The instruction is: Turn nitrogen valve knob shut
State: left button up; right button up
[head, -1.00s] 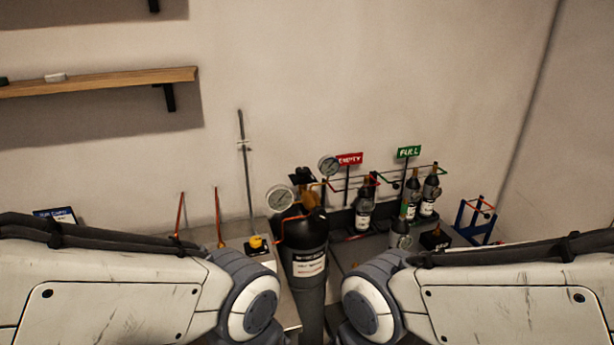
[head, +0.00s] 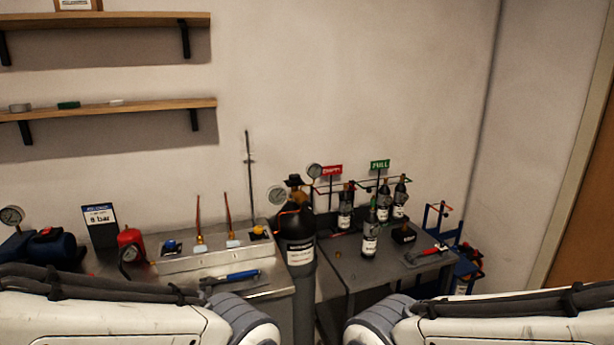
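A tall black gas cylinder (head: 297,255) with a white label stands in the middle, and the label is too small to read. A dark valve top (head: 294,182) sits on it, with a round gauge (head: 277,195) beside it. A metal panel (head: 215,262) to the left carries a blue knob (head: 170,246) and a yellow knob (head: 258,232). I cannot tell which knob is the nitrogen one, or how far any is turned. Only my arm links show at the bottom. Both grippers are out of view.
Small bottles (head: 370,240) stand on the dark right bench (head: 355,277) by a red sign (head: 332,170) and a green sign (head: 380,164). A blue-handled tool (head: 232,277) lies before the panel, and a red-handled one (head: 428,252) lies at the right. Shelves (head: 110,107) hang upper left.

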aim_at(294, 178)
jog(key=z, duration=0.55)
jog(key=i, duration=0.6)
jog(key=z, duration=0.6)
jog(key=i, duration=0.75)
jog(key=u, duration=0.25)
